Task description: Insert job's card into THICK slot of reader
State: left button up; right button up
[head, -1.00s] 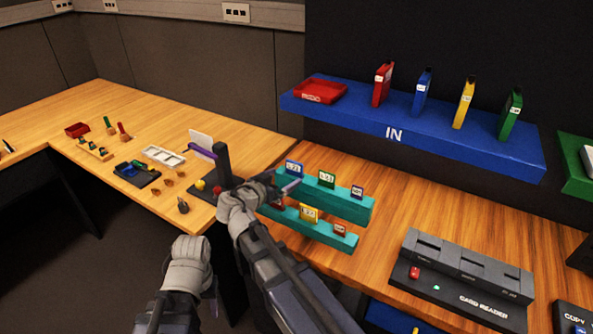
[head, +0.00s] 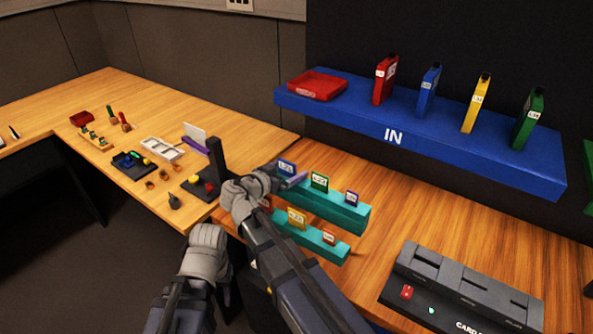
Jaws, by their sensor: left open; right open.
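The card reader (head: 389,292) lies at the lower right, with slots along its raised back; its slot labels are too small to read. A teal two-step rack (head: 348,217) holds cards. On its upper step are a blue card (head: 286,168), a green card (head: 319,182) and a small dark blue card (head: 352,197). On its lower step are a yellow card (head: 297,219), a small orange-red card (head: 329,237) and a partly hidden red one. My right gripper (head: 292,182) is open at the rack's upper left end, near the blue card. My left gripper (head: 207,243) is open left of the rack, its fingertips hard to see.
A blue IN shelf (head: 330,115) above carries a red tray (head: 316,86) and red, blue, yellow and green upright binders. A dark stand (head: 216,160) rises just left of the rack. Small items crowd the left desk. Bare wood lies between rack and reader.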

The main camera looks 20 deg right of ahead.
jog(key=shift+s+a+r, duration=0.15)
jog(key=shift+a, duration=0.15)
jog(key=shift+d, duration=0.15)
jog(key=c, duration=1.3)
notch_tip(320, 180, up, 10)
jog(key=p, duration=1)
